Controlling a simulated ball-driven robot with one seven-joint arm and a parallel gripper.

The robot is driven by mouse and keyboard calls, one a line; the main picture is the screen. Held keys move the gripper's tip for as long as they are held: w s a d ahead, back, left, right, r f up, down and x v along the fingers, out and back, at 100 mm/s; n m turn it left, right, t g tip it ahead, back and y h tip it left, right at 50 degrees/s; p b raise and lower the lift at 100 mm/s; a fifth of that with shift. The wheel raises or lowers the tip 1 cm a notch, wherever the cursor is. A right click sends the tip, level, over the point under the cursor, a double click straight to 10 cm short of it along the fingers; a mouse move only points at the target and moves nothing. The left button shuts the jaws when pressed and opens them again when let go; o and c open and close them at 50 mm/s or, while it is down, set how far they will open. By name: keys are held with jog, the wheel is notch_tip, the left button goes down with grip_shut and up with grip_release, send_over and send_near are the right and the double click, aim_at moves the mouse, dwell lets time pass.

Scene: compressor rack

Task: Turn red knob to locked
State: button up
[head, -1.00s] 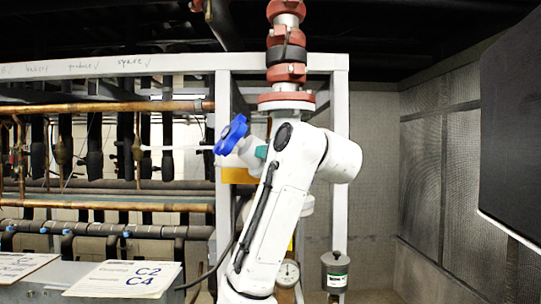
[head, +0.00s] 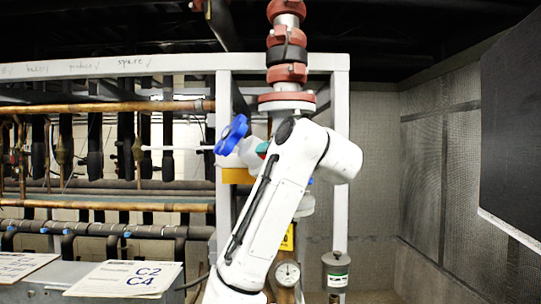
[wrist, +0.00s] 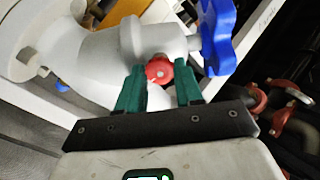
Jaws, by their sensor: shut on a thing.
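The red knob (wrist: 159,70) shows in the wrist view as a small round cap on the side of a pale grey valve body (wrist: 110,52). My gripper (wrist: 159,73) has its two green fingers on either side of the knob and is shut on it. In the head view my gripper (head: 262,149) shows only as a small green patch behind my white arm. The red knob cannot be made out there. A blue handwheel (head: 232,134) sits at the left end of the same valve; it also shows in the wrist view (wrist: 218,35), close to the right finger.
A vertical pipe with red couplings (head: 287,73) rises above the valve. A white frame post (head: 223,150) stands just left. A pressure gauge (head: 287,272) and a grey canister (head: 336,270) are low by the arm. Copper pipes (head: 110,107) fill the left.

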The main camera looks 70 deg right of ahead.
jog(key=o, duration=1)
jog(key=shift+o, duration=0.2)
jog(key=v, duration=1)
jog(key=shift+s+a, duration=0.25)
jog(key=shift+s, duration=0.05)
